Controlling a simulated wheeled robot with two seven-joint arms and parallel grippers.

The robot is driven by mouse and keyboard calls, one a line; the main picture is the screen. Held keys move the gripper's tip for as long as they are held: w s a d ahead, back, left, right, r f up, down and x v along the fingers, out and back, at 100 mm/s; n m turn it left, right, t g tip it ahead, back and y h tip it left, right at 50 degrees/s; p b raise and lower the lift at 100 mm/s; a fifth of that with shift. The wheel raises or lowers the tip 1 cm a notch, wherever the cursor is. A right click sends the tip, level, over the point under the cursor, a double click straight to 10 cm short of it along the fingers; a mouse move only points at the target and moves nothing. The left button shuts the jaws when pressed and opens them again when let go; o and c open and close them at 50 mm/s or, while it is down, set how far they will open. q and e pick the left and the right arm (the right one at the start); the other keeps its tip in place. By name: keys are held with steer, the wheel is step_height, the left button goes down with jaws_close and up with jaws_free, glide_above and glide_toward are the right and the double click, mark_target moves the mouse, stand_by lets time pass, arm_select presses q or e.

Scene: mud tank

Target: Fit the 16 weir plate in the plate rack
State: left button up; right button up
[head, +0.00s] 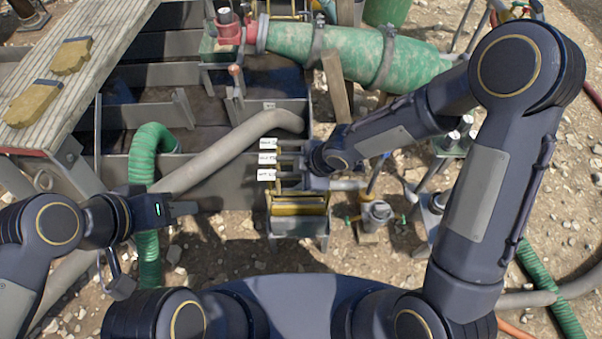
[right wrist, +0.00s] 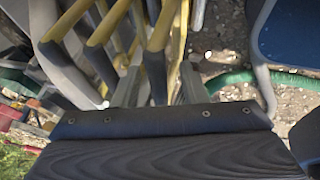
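The plate rack (head: 313,228) is a grey frame standing below the tank's near end. Plates with yellow edges (head: 298,208) stand in it; I cannot read which is the 16 weir plate. Yellow-edged bars (right wrist: 165,25) fill the top of the right wrist view. My right gripper (head: 286,166) is over the near side of the rack, its two fingers apart. In the right wrist view its fingers (right wrist: 158,88) stand either side of a yellow-edged piece, with no clear contact. My left gripper (head: 166,210) is left of the rack, beside the green hose, its fingers too small to judge.
Three white labels (head: 267,158) hang by my right gripper, their small print unclear. A grey pipe (head: 225,150) crosses the tank (head: 200,185). A green hose (head: 148,160) runs down left of the rack.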

steer(key=p+v, duration=0.4)
steer(key=v, duration=0.4)
stand_by(0.4)
steer(key=s+d+r+m+t+h, duration=0.2)
steer(key=s+d+r+m, duration=0.1)
steer(key=d+r+m, duration=0.85)
steer(key=s+d+r+m+t+y, duration=0.1)
steer(key=s+d+r+m, duration=0.1)
steer(key=s+d+m, duration=0.3)
steer(key=s+r+m, duration=0.2)
steer(key=s+m, duration=0.2)
steer(key=s, duration=0.4)
step_height(320, 180, up, 23)
steer(key=p, duration=2.2)
